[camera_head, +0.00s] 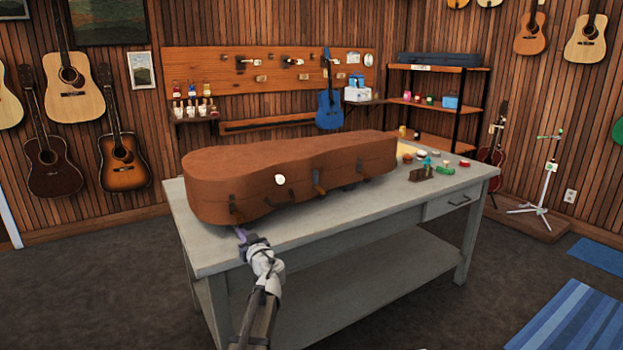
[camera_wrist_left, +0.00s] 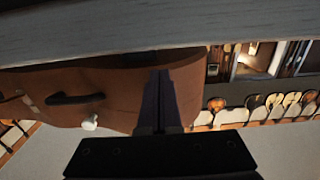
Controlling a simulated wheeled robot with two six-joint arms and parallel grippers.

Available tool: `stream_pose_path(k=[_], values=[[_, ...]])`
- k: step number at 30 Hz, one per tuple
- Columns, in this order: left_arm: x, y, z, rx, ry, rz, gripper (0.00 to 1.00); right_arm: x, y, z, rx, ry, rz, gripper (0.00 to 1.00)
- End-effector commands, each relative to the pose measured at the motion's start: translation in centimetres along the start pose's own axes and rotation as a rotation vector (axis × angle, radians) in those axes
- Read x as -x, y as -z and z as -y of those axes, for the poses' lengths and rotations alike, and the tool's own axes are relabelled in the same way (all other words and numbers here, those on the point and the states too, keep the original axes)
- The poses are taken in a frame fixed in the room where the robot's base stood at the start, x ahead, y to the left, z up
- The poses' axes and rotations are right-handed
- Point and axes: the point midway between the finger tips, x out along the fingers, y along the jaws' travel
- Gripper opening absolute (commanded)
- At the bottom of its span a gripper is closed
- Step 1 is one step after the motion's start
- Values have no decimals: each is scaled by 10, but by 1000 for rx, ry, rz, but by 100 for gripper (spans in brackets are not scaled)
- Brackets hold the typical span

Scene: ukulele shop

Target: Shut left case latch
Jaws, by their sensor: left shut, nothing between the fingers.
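The brown ukulele case (camera_head: 260,172) lies on the grey workbench, its lid down. The left latch (camera_head: 234,208) is a small dark piece on the front side near the case's left end. I cannot tell how its lever stands. My left gripper (camera_head: 241,235) is shut and empty, just in front of and below this latch, at the bench's front edge. In the left wrist view, the shut dark fingers (camera_wrist_left: 159,98) point at the brown case wall (camera_wrist_left: 120,85) and cover part of it. I cannot make out the latch there. My right gripper is not in view.
More hardware (camera_head: 319,183) and a white round tag (camera_head: 280,180) sit along the case front. The workbench (camera_head: 400,200) has small items, including a green one (camera_head: 445,170), to the right. A strip of bench in front of the case is bare.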

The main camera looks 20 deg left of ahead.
Motion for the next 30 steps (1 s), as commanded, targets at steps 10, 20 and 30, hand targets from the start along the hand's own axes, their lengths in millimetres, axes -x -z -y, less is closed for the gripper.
stream_pose_path(k=[10, 20, 30], values=[[0, 0, 0, 0, 0, 0, 0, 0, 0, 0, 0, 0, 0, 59], [0, 2, 0, 0, 0, 0, 0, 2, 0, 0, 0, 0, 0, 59], [4, 15, 0, 0, 0, 0, 0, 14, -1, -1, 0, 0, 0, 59]])
